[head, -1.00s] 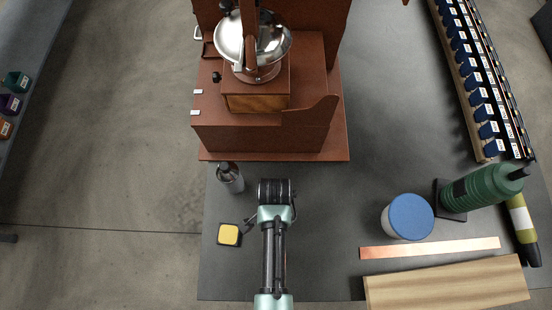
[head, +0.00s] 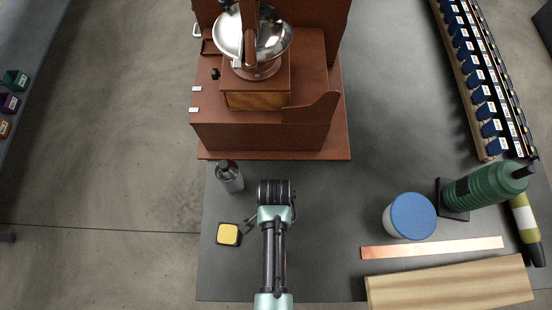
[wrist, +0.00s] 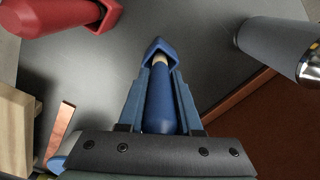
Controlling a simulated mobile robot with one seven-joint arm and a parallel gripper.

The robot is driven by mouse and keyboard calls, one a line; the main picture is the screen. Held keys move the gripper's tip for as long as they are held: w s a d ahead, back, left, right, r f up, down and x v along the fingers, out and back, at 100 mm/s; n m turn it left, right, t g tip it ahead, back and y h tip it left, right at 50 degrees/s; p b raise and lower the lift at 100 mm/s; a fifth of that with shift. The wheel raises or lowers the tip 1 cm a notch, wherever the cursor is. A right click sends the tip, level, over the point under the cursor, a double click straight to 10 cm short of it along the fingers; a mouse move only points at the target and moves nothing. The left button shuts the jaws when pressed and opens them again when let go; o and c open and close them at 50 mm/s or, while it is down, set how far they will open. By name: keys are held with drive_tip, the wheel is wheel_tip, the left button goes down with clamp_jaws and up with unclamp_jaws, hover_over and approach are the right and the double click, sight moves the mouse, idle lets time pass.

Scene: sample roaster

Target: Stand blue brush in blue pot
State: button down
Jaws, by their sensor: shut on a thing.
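My gripper (head: 277,192) is over the dark table, in front of the brown roaster, with its fingers hidden in the head view. In the wrist view its two blue-grey fingers are shut on the blue brush (wrist: 159,105). The brush points down, and a tan band shows at its lower end. The small angular blue pot (wrist: 154,44) lies directly below, its walls framing that end. I cannot tell how deep the brush sits in it. The head view hides both brush and pot behind my gripper.
A red brush (wrist: 60,14) stands close by at upper left in the wrist view. The roaster (head: 265,138) is behind; a blue-lidded jar (head: 412,216) is at right.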

drive_tip(key=shift+f+b, duration=0.85)
drive_tip(key=shift+f, duration=0.55)
drive_tip(key=c, duration=0.5)
unclamp_jaws()
drive_tip(key=shift+r, duration=0.1)
wheel_tip(320, 180, up, 13)
drive_tip(key=shift+a+f+p, duration=0.1)
drive_tip(key=shift+p, duration=0.5)
